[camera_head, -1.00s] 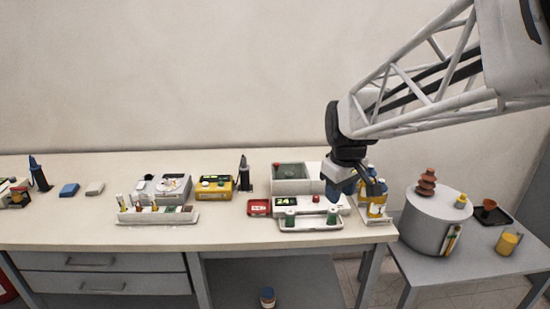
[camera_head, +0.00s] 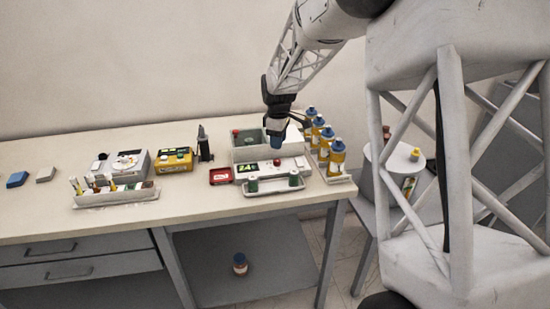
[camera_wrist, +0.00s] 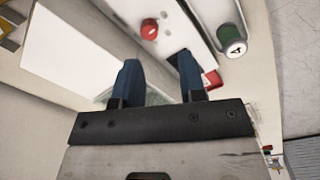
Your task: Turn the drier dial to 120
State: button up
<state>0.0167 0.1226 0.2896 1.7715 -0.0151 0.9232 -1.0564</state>
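The drier (camera_head: 262,152) is a white box with a window on top and a sloped front panel, at the right part of the bench. Its panel carries a dark display with green digits (camera_head: 247,168) and a red round dial (camera_head: 276,162). In the wrist view the red dial (camera_wrist: 150,30) shows a pale mark, beyond my fingers at the top. My gripper (camera_head: 277,140) points down over the drier, behind the dial in the head view. In the wrist view my gripper (camera_wrist: 160,76) has its two blue fingers apart with nothing between them.
Green-bodied jars in a white tray (camera_head: 272,186) stand in front of the drier; one jar (camera_wrist: 230,40) shows a 4. Yellow bottles with blue caps (camera_head: 337,156) stand close on the right. A red case (camera_head: 220,175) lies left. Bench space (camera_head: 190,200) in front is clear.

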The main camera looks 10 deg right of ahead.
aim_at(277, 160)
jog(key=shift+w+f+n, duration=0.3)
jog(key=shift+w+f, duration=0.55)
jog(key=shift+w, duration=0.25)
jog(key=shift+w+d+f, duration=0.1)
jog(key=shift+f, duration=3.75)
jog(key=shift+c, duration=0.5)
jog(key=c, duration=0.6)
jog(key=shift+o, duration=0.2)
